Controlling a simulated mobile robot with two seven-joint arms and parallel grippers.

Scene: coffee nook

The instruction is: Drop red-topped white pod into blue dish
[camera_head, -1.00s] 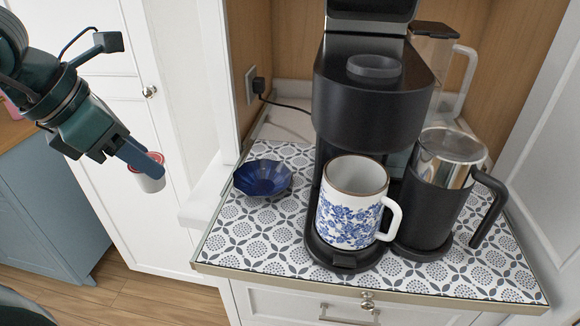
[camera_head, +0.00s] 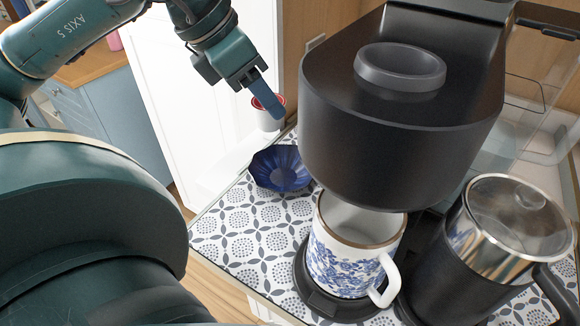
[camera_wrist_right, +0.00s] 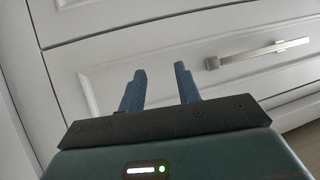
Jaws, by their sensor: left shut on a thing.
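The red-topped white pod (camera_head: 268,122) is held at the fingertips of my left gripper (camera_head: 267,102), which is shut on it. In the head view it shows just above and slightly left of the blue dish (camera_head: 281,170) in the picture; I cannot tell whether it is directly over the dish. The dish is dark blue, faceted and open, and stands on the patterned counter. I see nothing in the part of it that shows. My right gripper (camera_wrist_right: 160,84) is open and empty in the right wrist view, its blue fingers apart in front of white drawer fronts.
A black coffee machine (camera_head: 400,120) stands right of the dish, with a blue-flowered mug (camera_head: 340,262) on its base. A black and steel jug (camera_head: 492,240) stands at the right. The patterned counter (camera_head: 232,222) is bare in front of the dish.

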